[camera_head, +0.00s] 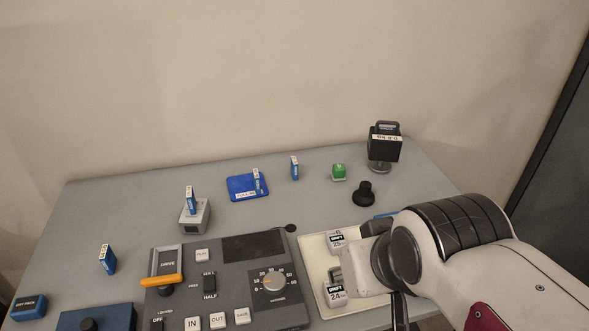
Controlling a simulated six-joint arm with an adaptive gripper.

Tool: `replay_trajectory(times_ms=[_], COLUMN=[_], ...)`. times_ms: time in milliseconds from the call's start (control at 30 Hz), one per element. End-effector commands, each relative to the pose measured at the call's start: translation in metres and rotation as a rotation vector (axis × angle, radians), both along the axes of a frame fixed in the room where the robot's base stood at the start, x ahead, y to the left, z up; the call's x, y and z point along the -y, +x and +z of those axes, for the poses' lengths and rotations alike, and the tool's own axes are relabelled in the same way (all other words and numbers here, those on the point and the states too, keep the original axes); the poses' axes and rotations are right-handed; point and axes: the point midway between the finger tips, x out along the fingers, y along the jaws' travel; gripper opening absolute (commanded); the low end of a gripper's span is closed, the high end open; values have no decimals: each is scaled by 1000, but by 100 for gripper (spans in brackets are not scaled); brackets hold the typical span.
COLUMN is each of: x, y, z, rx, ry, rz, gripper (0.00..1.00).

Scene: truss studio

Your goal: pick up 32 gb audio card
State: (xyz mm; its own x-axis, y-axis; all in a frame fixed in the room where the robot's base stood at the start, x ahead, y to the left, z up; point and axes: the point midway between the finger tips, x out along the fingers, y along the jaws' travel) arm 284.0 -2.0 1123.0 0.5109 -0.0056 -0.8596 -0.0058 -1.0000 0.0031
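Several small blue cards with white labels stand upright. One card (107,259) is on the table at left, and one (191,199) stands in a grey block (195,217). Another card (257,181) is at a blue pad (240,184), and one more card (294,168) stands on the table behind. Their labels are too small to read, so I cannot tell which is the 32 GB audio card. My gripper (399,310) is at the lower right, over the white tray's right side and far from these cards. My arm mostly hides it, and its opening does not show.
A grey control panel (232,287) with buttons, a dial and an orange lever fills the front middle. A white tray (312,252) with labelled blocks lies beside it. A black box (385,147) on a stand, a green block (338,172) and a black knob (363,195) stand behind.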

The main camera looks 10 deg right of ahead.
Motion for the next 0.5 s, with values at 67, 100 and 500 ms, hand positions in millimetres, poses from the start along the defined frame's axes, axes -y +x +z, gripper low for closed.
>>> replay_trajectory(times_ms=[67, 100, 500], x=[1, 2, 7], y=[17, 27, 121], z=[2, 3, 10], rx=[12, 23, 122], ry=[-1, -3, -9], rz=[-3, -4, -13], gripper=[31, 31, 31])
